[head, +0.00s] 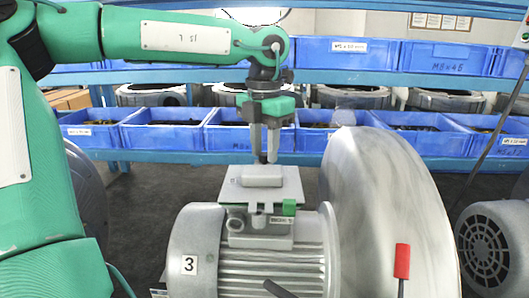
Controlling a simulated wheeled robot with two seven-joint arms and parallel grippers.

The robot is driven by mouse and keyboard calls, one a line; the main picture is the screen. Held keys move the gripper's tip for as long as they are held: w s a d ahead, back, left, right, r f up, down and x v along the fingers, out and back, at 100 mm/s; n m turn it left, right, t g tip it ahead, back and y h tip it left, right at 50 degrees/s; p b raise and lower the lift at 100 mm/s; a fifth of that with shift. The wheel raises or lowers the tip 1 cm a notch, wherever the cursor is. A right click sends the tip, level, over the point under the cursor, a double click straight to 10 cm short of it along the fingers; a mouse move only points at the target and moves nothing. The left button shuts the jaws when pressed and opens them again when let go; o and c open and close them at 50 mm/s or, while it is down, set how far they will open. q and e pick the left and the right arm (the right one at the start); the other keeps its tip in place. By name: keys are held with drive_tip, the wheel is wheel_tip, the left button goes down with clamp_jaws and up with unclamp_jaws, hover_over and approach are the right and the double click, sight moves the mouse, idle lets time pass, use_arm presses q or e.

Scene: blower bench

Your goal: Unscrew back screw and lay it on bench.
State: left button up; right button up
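My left gripper (264,158) points straight down over the back part of the grey terminal box (287,192) on top of the motor. Its two grey fingers are close together. A small dark piece shows at their tips; I cannot tell whether it is the back screw or part of a fingertip. The box has a flat top with a raised grey block (262,177) and a green piece (289,207) at its front right. No screw can be made out clearly. My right gripper is not in view.
The blower's large round housing (385,215) stands right of the box. The motor body (270,265) carries a "3" label. A red-handled tool (402,262) and a dark handle (278,289) show in front. Blue bins (165,135) fill the shelves behind.

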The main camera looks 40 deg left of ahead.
use_arm(q)
drive_tip(key=m+p, duration=0.1)
drive_tip(key=m, duration=0.1)
drive_tip(key=shift+r+m, duration=0.15)
drive_tip(key=shift+m, duration=0.15)
drive_tip(key=shift+m+p, duration=0.35)
drive_tip(key=shift+m, duration=0.85)
drive_tip(key=m, duration=0.2)
drive_tip(key=shift+m+p, duration=0.3)
drive_tip(key=shift+p, duration=0.1)
drive_tip(key=shift+m, duration=0.9)
drive_tip(key=shift+m+p, duration=0.3)
drive_tip(key=shift+m, duration=0.1)
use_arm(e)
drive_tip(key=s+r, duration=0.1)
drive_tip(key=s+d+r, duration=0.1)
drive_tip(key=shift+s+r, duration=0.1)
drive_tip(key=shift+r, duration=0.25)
